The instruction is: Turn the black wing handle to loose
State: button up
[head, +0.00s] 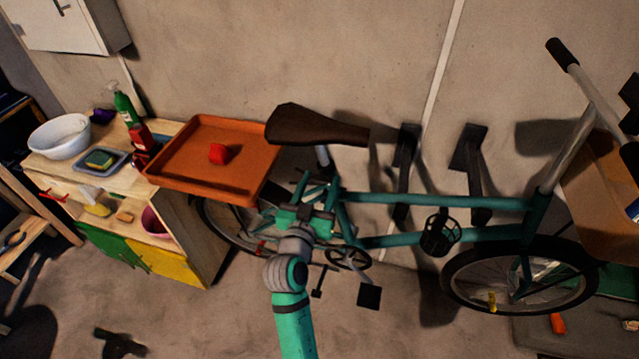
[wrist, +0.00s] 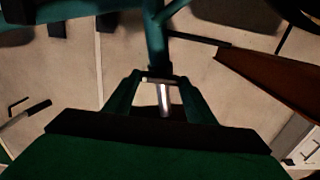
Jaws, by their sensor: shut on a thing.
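A teal bicycle (head: 440,202) stands by the wall, with a brown saddle (head: 315,125) on a silver seat post (head: 322,156). My gripper (head: 320,188) reaches up to the top of the seat tube, just below the saddle. In the wrist view, my gripper (wrist: 159,78) has its two green fingers converging at a small dark piece at the collar, between the teal seat tube (wrist: 155,40) and the silver post. It is shut on this piece, which appears to be the black wing handle (wrist: 156,72). The fingers mostly hide it, and its angle cannot be told.
An orange tray (head: 185,180) with a red block (head: 219,153) is just left of the saddle. A wooden cabinet (head: 195,235) holds a white bowl (head: 60,136) and bottles. Black wall brackets (head: 405,165) are behind the frame. The floor in front is mostly open.

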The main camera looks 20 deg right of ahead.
jog(key=n, duration=0.4)
jog(key=shift+f+n, duration=0.1)
jog(key=shift+n, duration=0.3)
jog(key=n, duration=0.5)
jog(key=shift+a, duration=0.1)
jog(key=n, duration=0.5)
jog(key=shift+w+f, duration=0.1)
jog(key=shift+f, duration=0.05)
jog(key=n, duration=0.4)
jog(key=shift+f+n, duration=0.1)
jog(key=shift+n, duration=0.2)
jog(key=o, duration=1)
jog(key=shift+o, duration=0.2)
